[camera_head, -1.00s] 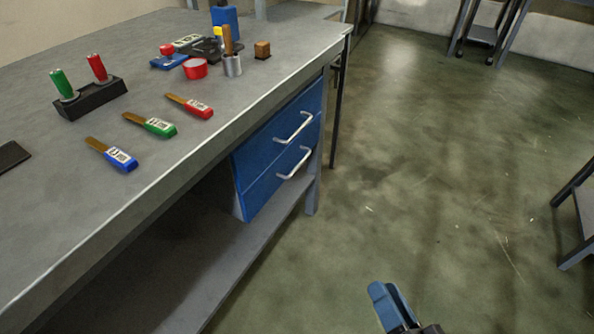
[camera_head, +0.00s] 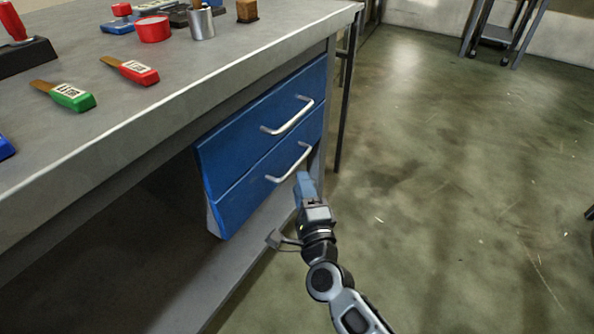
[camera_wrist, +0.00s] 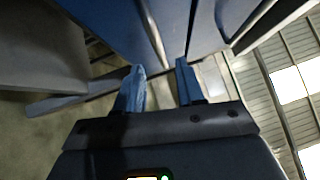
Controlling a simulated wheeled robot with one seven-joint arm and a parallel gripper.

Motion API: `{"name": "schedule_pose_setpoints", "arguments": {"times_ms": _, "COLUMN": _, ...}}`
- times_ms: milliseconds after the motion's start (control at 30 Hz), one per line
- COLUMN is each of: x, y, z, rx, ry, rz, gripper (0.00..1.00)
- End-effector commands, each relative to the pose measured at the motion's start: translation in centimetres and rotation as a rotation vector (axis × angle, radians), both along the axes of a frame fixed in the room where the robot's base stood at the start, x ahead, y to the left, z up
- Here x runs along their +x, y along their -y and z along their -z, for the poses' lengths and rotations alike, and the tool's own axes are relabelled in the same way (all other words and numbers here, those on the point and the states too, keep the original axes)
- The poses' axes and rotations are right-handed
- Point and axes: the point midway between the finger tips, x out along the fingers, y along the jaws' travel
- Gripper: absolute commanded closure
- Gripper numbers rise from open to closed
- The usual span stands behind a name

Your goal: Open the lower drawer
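The blue lower drawer (camera_head: 248,195) sits shut under the workbench, below the upper drawer (camera_head: 245,130). Its silver bar handle (camera_head: 290,163) runs across its front. My gripper (camera_head: 304,177) is close in front of the lower handle's right end in the head view. In the wrist view, the two blue fingers of my gripper (camera_wrist: 160,68) stand apart with a gap between them. A pale bar, apparently the handle (camera_wrist: 153,35), lies just ahead of that gap. I cannot tell whether the fingertips touch it.
The workbench top (camera_head: 150,105) holds brushes, a red dish (camera_head: 153,30) and a metal cup (camera_head: 202,24). A lower shelf (camera_head: 215,275) runs under the drawers. A dark bench leg stands right of the drawers. The floor (camera_head: 450,170) to the right is clear.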

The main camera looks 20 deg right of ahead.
Motion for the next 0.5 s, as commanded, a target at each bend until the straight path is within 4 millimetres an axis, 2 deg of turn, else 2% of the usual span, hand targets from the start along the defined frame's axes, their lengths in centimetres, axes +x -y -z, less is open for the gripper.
{"name": "schedule_pose_setpoints", "arguments": {"times_ms": 233, "x": 3.7, "y": 0.7, "z": -0.4, "rx": 0.000, "ry": 0.002, "rz": 0.002, "gripper": 0.62}}
{"name": "schedule_pose_setpoints", "arguments": {"times_ms": 500, "x": 5.3, "y": 1.0, "z": -0.7, "rx": -0.003, "ry": 0.000, "rz": 0.002, "gripper": 0.62}}
